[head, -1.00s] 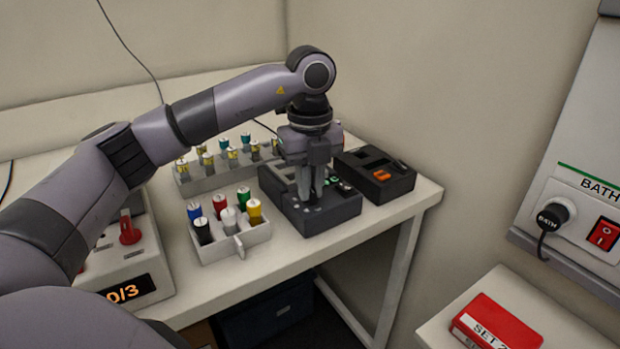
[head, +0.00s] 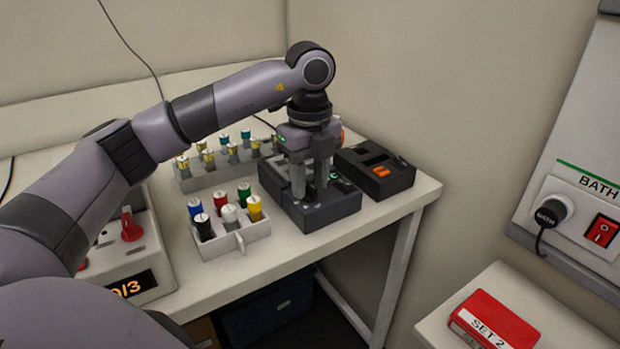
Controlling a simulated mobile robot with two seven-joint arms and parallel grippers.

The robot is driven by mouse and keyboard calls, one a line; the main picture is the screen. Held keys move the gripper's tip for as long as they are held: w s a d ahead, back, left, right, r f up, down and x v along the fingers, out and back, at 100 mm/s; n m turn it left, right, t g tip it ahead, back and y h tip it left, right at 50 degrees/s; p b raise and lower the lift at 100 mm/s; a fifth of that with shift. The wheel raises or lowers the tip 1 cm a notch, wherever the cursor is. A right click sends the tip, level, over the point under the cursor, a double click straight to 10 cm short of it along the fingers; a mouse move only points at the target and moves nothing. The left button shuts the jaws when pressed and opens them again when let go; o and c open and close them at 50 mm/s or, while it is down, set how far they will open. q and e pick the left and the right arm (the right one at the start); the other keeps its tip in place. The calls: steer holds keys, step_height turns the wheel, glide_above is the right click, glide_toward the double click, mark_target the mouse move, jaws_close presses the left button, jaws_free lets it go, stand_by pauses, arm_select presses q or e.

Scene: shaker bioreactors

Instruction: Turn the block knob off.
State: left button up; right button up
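My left gripper (head: 311,194) points straight down over a dark grey block device (head: 330,214) on the white table. Its two fingers are spread apart, with their tips at or just above the device's top. No object shows between them. A small green light shows on the device's top just right of the fingers. I cannot make out the block knob clearly; the fingers hide part of the device's top. My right gripper is not in view.
A white rack of coloured vials (head: 232,243) stands left of the device, and another vial rack (head: 215,176) behind it. A second dark device (head: 375,174) sits close on the right. A box with a red knob (head: 131,226) stands at left.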

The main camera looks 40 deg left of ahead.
mark_target(309, 184)
arm_select(q)
step_height(309, 184, up, 6)
steer(key=shift+r, duration=0.6)
stand_by(0.6)
